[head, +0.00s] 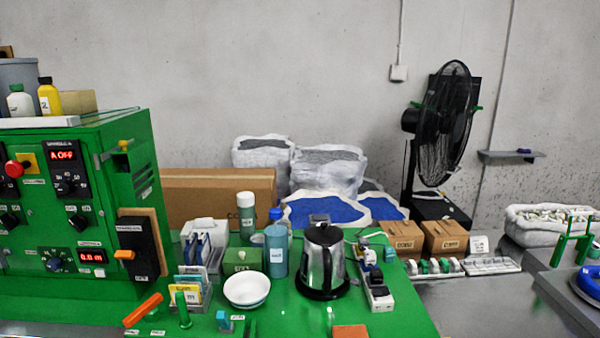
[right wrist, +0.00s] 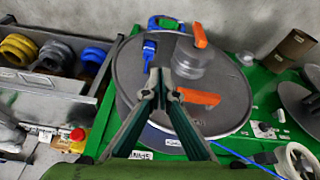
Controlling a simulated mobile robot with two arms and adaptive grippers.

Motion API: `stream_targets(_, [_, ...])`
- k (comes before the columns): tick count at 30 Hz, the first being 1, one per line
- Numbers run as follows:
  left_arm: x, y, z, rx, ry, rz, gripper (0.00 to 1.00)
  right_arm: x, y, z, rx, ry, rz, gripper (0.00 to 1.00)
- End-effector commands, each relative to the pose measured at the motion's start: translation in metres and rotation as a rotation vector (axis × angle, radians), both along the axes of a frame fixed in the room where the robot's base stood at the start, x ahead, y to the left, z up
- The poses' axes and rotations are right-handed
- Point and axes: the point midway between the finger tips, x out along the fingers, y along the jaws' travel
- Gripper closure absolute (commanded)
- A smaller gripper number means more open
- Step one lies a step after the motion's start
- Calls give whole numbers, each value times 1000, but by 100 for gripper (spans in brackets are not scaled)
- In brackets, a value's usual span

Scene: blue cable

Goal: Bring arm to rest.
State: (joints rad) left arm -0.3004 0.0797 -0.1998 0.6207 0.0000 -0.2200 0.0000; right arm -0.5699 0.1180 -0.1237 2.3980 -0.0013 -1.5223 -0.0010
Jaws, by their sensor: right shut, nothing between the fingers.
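My right gripper (right wrist: 160,76) shows in the right wrist view. Its two fingers come together at the tips, with nothing between them. It is over a large grey round plate or drum lid (right wrist: 225,105); the height above it is hard to judge. A blue cable (right wrist: 243,158) runs along the green surface at the lower right of the drum. A small blue plug-like part (right wrist: 150,47) lies on the lid beyond the fingertips. I see neither gripper in the head view.
On the lid are a clear grey knob (right wrist: 193,62) and orange handles (right wrist: 199,97). A bin of coiled cables (right wrist: 52,52) stands left. In the head view, a green control cabinet (head: 85,215), kettle (head: 323,262) and white bowl (head: 247,289) crowd the green bench.

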Motion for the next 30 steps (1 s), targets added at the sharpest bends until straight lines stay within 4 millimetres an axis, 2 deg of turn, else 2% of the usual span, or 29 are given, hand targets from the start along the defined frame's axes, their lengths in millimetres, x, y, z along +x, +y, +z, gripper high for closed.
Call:
stream_targets(1, [0,0,-3,0,1,0,60,2,1,-14,0,6,0,100])
stream_targets(8, [0,0,-9,0,0,0,60,9,2,-75,0,27,2,100])
stream_targets(11, [0,0,-13,0,0,0,60,9,3,-110,-1,42,5,100])
stream_targets(14, [0,0,-19,0,0,0,60,6,3,-156,-2,59,8,100])
stream_targets(17, [0,0,-25,0,0,0,60,-4,2,-211,-4,79,12,100])
stream_targets(20, [0,0,-31,0,0,0,60,-20,0,-263,-6,99,16,100])
stream_targets(24, [0,0,-39,0,0,0,60,-52,-5,-330,-10,128,21,100])
stream_targets(30, [0,0,-50,0,0,0,60,-114,-15,-408,-16,168,31,100])
